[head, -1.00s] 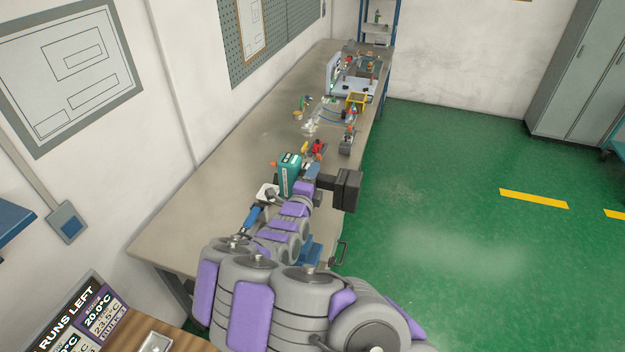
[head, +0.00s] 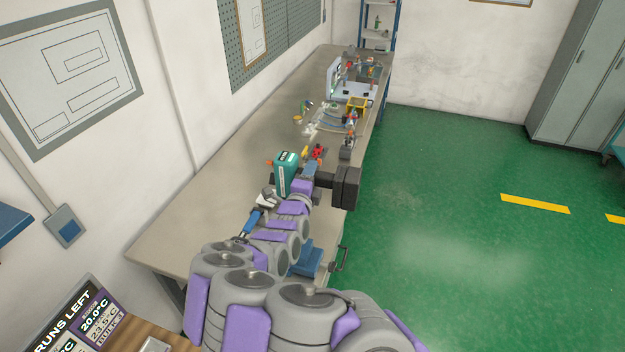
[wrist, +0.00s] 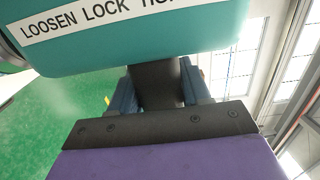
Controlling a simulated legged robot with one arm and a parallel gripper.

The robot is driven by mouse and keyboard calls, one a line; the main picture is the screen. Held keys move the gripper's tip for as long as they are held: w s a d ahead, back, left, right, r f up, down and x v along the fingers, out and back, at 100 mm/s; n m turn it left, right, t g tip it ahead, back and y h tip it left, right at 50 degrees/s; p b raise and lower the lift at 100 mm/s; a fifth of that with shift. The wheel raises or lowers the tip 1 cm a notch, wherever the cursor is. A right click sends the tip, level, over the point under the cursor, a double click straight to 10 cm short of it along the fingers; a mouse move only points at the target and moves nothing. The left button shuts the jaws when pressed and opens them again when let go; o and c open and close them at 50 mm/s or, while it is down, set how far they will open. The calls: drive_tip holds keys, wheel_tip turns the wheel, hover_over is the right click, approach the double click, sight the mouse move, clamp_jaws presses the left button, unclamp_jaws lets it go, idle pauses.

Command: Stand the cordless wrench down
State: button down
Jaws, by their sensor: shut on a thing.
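The cordless wrench has a teal body (head: 286,175) with a white label strip, a dark handle and a black block (head: 346,187) at the other end. In the head view it lies roughly sideways, teal body to the left and black block to the right, over the bench's right edge. My gripper (head: 311,171) is shut on the dark handle between these ends. In the wrist view the blue fingers of my gripper (wrist: 160,92) flank the handle, and the teal body (wrist: 140,40) fills the top. I cannot tell whether the wrench touches the bench.
The long bench (head: 215,185) has bare room on its left side. Small red and yellow items (head: 317,152), a yellow frame (head: 356,104) and a white machine (head: 345,85) stand farther back. Green floor (head: 430,230) is clear to the right.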

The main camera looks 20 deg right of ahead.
drive_tip(key=b, duration=0.2)
drive_tip(key=a+f+y+b, duration=0.1)
drive_tip(key=b, duration=0.1)
drive_tip(key=shift+s+a+f+n+t, duration=0.2)
drive_tip(key=shift+s+a+n+t, duration=0.1)
drive_tip(key=shift+n, duration=0.1)
drive_tip(key=s+a+f+n+y+b, duration=0.1)
drive_tip(key=s+a+f+b, duration=0.1)
drive_tip(key=b, duration=0.4)
drive_tip(key=s+a+f+n+t+y+b, duration=0.1)
drive_tip(key=s+f+y+b, duration=0.1)
drive_tip(key=f+b, duration=0.3)
drive_tip(key=shift+s+a+b, duration=0.25)
drive_tip(key=shift+a+b, duration=0.15)
drive_tip(key=shift+b, duration=0.85)
